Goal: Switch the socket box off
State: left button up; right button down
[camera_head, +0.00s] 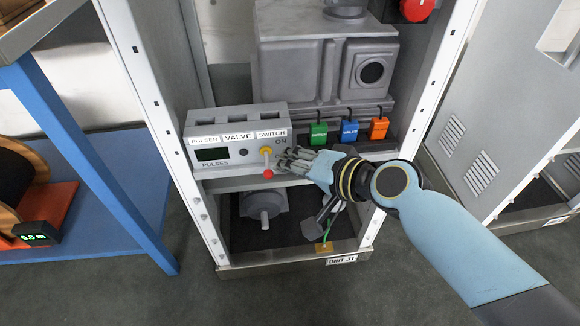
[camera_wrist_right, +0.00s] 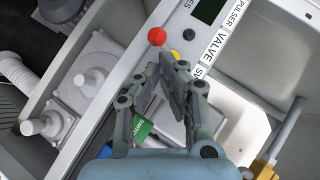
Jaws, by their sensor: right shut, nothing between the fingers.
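The grey socket box (camera_head: 235,123) stands on the cabinet shelf, with PULSER, VALVE and SWITCH labels and a small dark display. The red ball also shows in the right wrist view (camera_wrist_right: 157,36). My right gripper (camera_head: 283,158) is shut and empty, its fingertips just right of the lever; in the wrist view (camera_wrist_right: 172,68) they are close to the yellow base. I cannot tell whether they touch. My left gripper is out of view.
Green (camera_head: 318,134), blue (camera_head: 349,130) and orange (camera_head: 379,128) plugs stand right of the box, before a grey machine housing (camera_head: 325,60). The cabinet's white posts flank the opening. A blue-framed table (camera_head: 95,165) stands left; another cabinet (camera_head: 485,130) stands right.

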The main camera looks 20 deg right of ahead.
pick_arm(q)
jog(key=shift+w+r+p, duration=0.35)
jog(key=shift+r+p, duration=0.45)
pick_arm(e)
jog(key=shift+r, duration=0.75)
